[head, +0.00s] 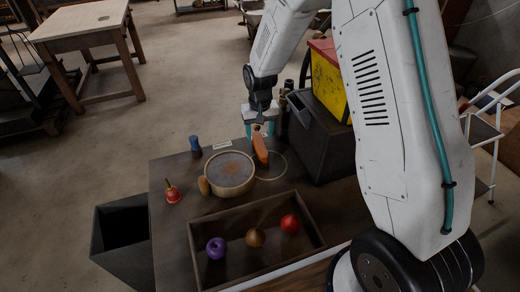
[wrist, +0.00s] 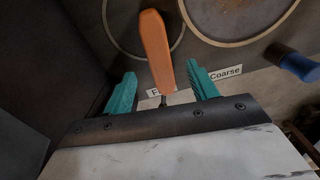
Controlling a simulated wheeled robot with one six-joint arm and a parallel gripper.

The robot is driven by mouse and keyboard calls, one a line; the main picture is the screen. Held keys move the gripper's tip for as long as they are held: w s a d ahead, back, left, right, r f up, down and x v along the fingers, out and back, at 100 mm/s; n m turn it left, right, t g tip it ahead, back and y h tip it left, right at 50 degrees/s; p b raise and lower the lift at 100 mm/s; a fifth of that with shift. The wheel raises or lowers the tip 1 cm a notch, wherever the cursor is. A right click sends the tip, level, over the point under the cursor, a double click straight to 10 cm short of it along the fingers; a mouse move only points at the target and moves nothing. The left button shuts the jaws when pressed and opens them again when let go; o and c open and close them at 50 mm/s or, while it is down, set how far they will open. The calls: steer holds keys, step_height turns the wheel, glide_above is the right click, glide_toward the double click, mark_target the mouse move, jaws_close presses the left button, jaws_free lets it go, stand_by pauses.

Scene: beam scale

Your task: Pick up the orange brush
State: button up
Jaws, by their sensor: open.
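The orange brush (head: 260,149) shows beside the round sieve-like dish in the head view, just in front of my gripper (head: 262,126). In the wrist view the brush's orange handle (wrist: 157,50) points up the picture, with its narrow dark lower end between the two teal fingers of my gripper (wrist: 160,88). The fingers are apart, with a gap on both sides of the brush. No contact is visible. I cannot tell how high the gripper is above the table.
The round dish (head: 230,185) stands left of the brush, with a blue object (head: 195,145) and red bell-shaped object (head: 172,194) further left. A dark box (head: 325,150) stands close on the right.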

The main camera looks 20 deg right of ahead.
mark_target(260, 143)
steer(key=f, duration=0.6)
steer(key=shift+w+d+f, duration=0.1)
steer(key=shift+w+f, duration=0.1)
steer(key=shift+f, duration=0.1)
steer(key=c, duration=1.1)
step_height(260, 143, up, 10)
steer(key=shift+r, duration=0.1)
steer(key=shift+c, duration=0.2)
steer(key=shift+o, duration=0.8)
